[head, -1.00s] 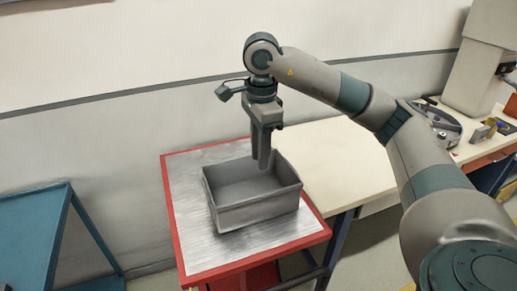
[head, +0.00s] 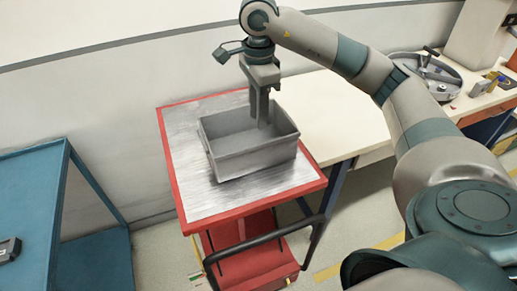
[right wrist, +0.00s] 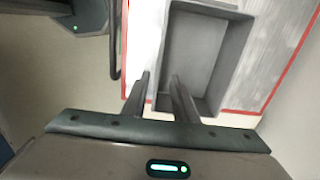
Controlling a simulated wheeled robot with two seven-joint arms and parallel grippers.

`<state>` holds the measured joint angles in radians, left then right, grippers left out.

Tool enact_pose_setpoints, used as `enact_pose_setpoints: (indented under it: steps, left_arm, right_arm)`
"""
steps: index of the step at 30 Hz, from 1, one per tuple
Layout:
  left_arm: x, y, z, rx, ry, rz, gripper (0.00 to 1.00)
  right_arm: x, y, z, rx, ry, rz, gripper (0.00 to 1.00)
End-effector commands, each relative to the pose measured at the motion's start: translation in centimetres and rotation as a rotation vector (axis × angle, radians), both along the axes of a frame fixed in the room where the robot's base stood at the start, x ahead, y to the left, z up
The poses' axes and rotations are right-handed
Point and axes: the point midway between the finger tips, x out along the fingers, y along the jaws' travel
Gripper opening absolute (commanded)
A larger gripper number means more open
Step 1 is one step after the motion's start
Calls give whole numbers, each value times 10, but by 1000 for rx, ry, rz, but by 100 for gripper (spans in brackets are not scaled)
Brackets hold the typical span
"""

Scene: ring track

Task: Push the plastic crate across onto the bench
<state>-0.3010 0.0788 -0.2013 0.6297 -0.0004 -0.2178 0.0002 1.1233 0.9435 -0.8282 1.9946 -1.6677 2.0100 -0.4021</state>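The grey plastic crate (head: 255,160) stands upright and looks empty on the metal top of a red-rimmed cart (head: 200,203). The cream-topped bench (head: 345,115) adjoins the cart on the right. My right gripper (head: 261,115) points down at the crate's far side. In the right wrist view, its fingers (right wrist: 160,77) are apart, seemingly on either side of one wall of the crate (right wrist: 205,55). Whether a finger touches that wall is unclear. My left gripper is not in view.
A blue shelf cart (head: 40,190) stands at the left with floor between it and the red cart. A round metal fixture (head: 425,75) and small parts (head: 495,82) lie farther right on the bench. The near bench top is clear. A wall runs behind.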

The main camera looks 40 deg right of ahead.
Motion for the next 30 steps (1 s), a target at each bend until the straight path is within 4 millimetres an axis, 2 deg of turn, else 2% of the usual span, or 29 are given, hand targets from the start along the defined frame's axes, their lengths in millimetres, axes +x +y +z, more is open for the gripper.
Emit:
enact_pose_setpoints:
  steps: [11,24,30]
  left_arm:
    - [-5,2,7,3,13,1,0]
    - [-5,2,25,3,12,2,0]
    - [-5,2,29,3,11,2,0]
  right_arm:
    - [-1,0,-48,1,5,1,26]
    - [-1,0,-115,1,4,0,26]
    - [-1,0,-133,1,3,-1,26]
